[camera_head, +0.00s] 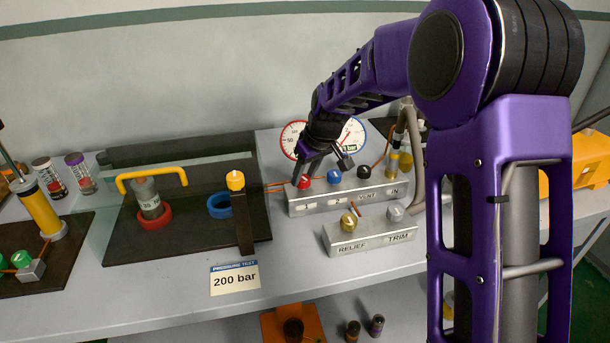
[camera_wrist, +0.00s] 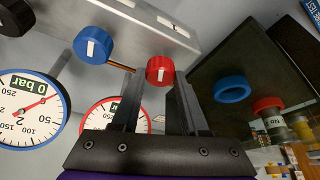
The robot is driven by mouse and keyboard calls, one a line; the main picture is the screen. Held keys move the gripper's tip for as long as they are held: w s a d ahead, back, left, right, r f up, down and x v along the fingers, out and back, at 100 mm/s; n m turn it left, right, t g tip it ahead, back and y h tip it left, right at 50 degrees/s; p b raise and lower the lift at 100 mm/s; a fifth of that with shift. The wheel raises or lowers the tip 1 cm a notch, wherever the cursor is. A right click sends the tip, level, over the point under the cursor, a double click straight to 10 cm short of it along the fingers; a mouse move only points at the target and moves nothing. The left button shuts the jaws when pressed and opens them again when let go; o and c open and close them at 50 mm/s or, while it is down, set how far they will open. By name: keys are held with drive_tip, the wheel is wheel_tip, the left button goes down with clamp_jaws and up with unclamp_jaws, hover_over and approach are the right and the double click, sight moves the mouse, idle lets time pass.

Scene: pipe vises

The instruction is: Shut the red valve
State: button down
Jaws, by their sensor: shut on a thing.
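The red valve (camera_head: 304,181) is a round red knob at the left end of the grey valve block (camera_head: 330,203). In the wrist view the red valve (camera_wrist: 160,70) has a white bar mark and sits between the tips of the two fingers. My gripper (camera_head: 308,172) reaches down to it from above, and my gripper (camera_wrist: 160,88) is shut on the knob. A blue knob (camera_head: 334,176) stands right beside it, and a black knob (camera_head: 364,172) is further along the block. The fingers partly hide the red valve in the head view.
Two round gauges stand behind the block; the nearer gauge (camera_wrist: 30,110) reads 0 bar. A lower block (camera_head: 368,235) labelled RELIEF and TRIM sits in front.

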drive_tip(key=shift+s+a+m+t+h, duration=0.15)
drive_tip(key=shift+m+h, duration=0.25)
drive_tip(key=shift+m, duration=0.7)
drive_tip(key=shift+w+d+m+t+h, duration=0.15)
drive_tip(key=shift+m+h, duration=0.25)
drive_tip(key=shift+m, duration=0.7)
drive_tip(key=shift+s, duration=0.1)
drive_tip(key=shift+c, duration=2.1)
unclamp_jaws()
drive_tip(key=shift+a, duration=0.1)
drive_tip(key=p+v, duration=0.2)
drive_tip(key=v, duration=1.5)
drive_tip(key=shift+s+r, duration=0.15)
drive_tip(key=shift+r, duration=0.05)
